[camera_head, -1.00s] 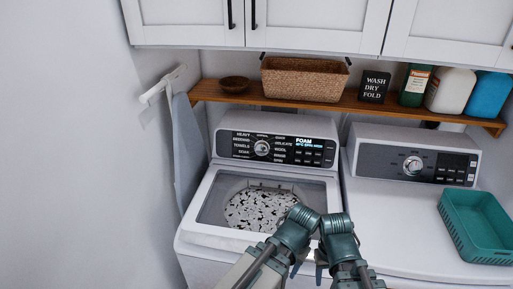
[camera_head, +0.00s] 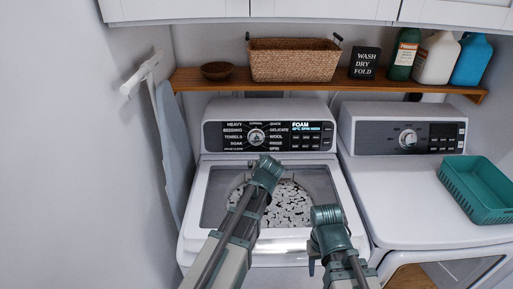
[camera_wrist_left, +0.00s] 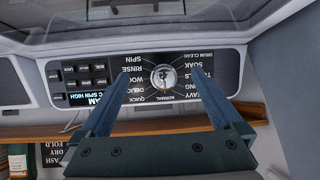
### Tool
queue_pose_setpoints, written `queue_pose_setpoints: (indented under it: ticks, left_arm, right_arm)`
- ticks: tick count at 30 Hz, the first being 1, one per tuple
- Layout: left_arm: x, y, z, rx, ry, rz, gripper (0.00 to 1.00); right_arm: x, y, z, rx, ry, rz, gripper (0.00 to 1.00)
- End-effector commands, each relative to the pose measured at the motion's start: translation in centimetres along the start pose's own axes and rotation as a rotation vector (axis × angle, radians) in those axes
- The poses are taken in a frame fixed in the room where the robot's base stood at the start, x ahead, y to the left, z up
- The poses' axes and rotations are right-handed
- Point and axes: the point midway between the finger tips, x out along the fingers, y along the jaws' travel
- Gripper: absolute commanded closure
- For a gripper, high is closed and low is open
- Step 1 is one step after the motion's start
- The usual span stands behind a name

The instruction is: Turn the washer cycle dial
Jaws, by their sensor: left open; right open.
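The washer cycle dial (camera_head: 257,137) is a round silver knob on the washer's black control panel, ringed by cycle names. It also shows in the left wrist view (camera_wrist_left: 163,77), where the picture is upside down. My left gripper (camera_wrist_left: 157,83) is open and empty, its two blue fingers appearing on either side of the dial; I cannot tell the remaining gap. In the head view its fingers are hidden behind my wrist, just below the panel. My right gripper (camera_head: 312,263) is open, pointing down in front of the washer, mostly hidden by its arm.
The washer lid (camera_head: 214,192) is closed, with a spotted pattern showing through its window. The dryer (camera_head: 372,182) stands to the right with a teal basket (camera_head: 478,199) on top. A wooden shelf (camera_head: 357,87) with a wicker basket (camera_head: 293,64) and bottles hangs above.

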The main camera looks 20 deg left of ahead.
Motion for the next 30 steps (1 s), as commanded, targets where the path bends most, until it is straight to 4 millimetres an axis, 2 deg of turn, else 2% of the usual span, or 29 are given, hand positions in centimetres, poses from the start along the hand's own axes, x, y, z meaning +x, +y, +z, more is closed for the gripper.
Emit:
queue_pose_setpoints:
  ticks: [1, 3, 7, 13, 17, 30]
  left_arm:
    - [1.9, -0.4, -1.4, -0.036, 0.064, 0.008, 0.00]
    - [2.9, -0.7, -3.3, -0.075, 0.136, 0.028, 0.00]
    - [3.7, -1.1, -5.3, -0.114, 0.209, 0.054, 0.00]
    - [3.9, -1.0, -5.8, -0.122, 0.227, 0.064, 0.00]
    - [5.2, -0.9, -6.0, -0.122, 0.226, 0.063, 0.00]
    - [13.7, -0.5, -7.8, -0.122, 0.224, 0.062, 0.00]
  right_arm:
    - [1.1, -0.1, -0.1, 0.000, 0.000, 0.000, 0.50]
    - [1.6, -0.1, -0.1, 0.000, 0.000, 0.000, 0.50]
    - [1.9, -0.2, -0.1, 0.000, 0.000, 0.000, 0.50]
    - [1.9, -0.2, -0.1, 0.000, 0.000, 0.000, 0.50]
    - [2.5, -0.2, -0.1, 0.000, 0.000, 0.000, 0.50]
    - [5.9, -0.6, -0.3, 0.000, 0.000, 0.000, 0.50]
